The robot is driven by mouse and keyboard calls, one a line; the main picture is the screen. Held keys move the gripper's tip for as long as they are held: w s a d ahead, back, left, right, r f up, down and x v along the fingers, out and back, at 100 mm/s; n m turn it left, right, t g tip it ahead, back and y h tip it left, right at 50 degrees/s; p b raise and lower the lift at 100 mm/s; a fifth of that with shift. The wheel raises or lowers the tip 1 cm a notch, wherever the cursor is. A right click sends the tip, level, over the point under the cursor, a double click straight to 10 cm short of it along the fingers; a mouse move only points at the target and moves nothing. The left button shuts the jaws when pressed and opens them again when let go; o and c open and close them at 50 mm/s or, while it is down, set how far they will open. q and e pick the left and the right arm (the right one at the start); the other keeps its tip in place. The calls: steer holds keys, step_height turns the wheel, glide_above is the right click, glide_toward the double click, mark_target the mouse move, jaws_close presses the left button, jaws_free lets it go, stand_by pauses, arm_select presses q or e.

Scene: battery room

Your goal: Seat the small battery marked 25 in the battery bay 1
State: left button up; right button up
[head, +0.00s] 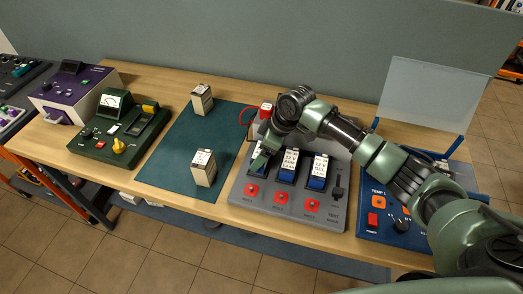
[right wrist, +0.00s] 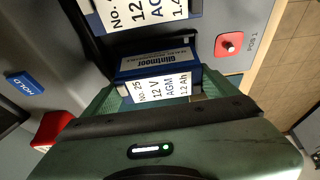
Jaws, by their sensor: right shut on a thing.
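The small battery marked 25 (right wrist: 158,64) is blue with a white label. My right gripper (right wrist: 165,98) is shut on it, with the green fingers at its two ends. In the head view my right gripper (head: 262,152) is over the leftmost slot of the grey battery station (head: 240,200), and only a sliver of the battery shows. The right wrist view shows the battery in line with the red button (right wrist: 228,43) marked POS 1. The bay's floor is hidden, so I cannot tell how deep the battery sits. My left gripper is out of view.
Two blue batteries (head: 288,166) (head: 318,173) stand in the neighbouring slots, the nearer one close beside. Two pale batteries (head: 202,98) (head: 203,167) stand on the green mat (head: 165,160). A green meter (head: 120,125) is left; a blue device (head: 385,225) is right.

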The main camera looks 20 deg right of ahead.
steer(key=shift+r+p, duration=0.15)
steer(key=shift+p, duration=0.2)
steer(key=shift+f+b, duration=0.3)
steer(key=shift+f, duration=0.35)
stand_by(0.4)
steer(key=o, duration=1.8)
steer(key=shift+p+v, duration=0.85)
steer(key=shift+p, duration=0.15)
steer(key=p+v, duration=0.8)
steer(key=v, duration=0.1)
steer(key=shift+s+d+r, duration=0.1)
steer(key=shift+s, duration=0.05)
